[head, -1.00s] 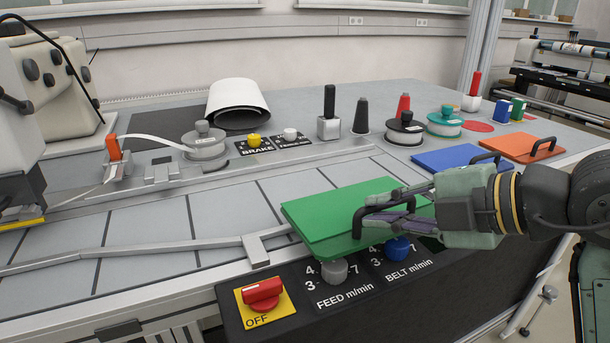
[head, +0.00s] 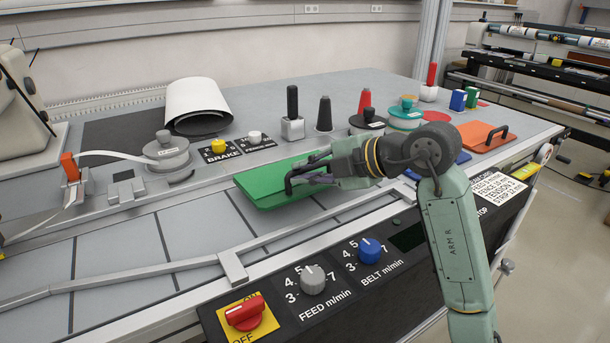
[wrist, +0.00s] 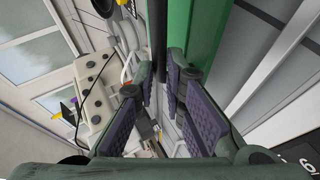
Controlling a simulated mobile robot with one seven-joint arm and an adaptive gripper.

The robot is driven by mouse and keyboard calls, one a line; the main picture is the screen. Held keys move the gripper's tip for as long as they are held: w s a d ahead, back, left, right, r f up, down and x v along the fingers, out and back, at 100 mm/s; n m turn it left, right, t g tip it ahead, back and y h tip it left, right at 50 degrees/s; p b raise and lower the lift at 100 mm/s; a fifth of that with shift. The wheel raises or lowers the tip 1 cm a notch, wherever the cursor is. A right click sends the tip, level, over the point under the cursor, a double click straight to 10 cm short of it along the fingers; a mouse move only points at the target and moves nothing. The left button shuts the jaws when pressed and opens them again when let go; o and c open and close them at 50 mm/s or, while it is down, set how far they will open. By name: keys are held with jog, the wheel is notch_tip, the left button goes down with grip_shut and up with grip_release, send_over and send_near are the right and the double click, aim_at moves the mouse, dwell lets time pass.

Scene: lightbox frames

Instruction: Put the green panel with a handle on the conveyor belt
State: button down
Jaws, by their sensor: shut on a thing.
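The green panel (head: 262,188) lies roughly level over the far right part of the grey segmented conveyor belt (head: 145,243). I cannot tell if it touches the belt. Its black handle (head: 291,179) stands on the panel's right side. My gripper (head: 305,177) reaches in from the right and is shut on the handle. In the wrist view, the dark handle (wrist: 158,45) runs between the purple finger pads, beside the green panel (wrist: 205,35). The arm hides the area just right of the panel.
A metal guide rail (head: 170,268) runs along the belt's near side. The control box with the red switch (head: 245,313) and blue knob (head: 370,251) is in front. Brake knobs (head: 218,147) and spools (head: 366,122) stand behind. An orange panel (head: 478,137) lies at the right.

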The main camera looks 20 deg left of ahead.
aim_at(293, 186)
jog(key=shift+w+a+f, duration=0.15)
jog(key=shift+w+a, duration=0.15)
jog(key=shift+w, duration=0.1)
jog(key=shift+f+p, duration=0.6)
jog(key=shift+f, duration=1.05)
jog(key=c, duration=1.7)
grip_release()
jog(key=shift+o, duration=0.2)
jog(key=shift+d, duration=0.15)
jog(key=b+v, duration=0.3)
jog(key=v, duration=0.9)
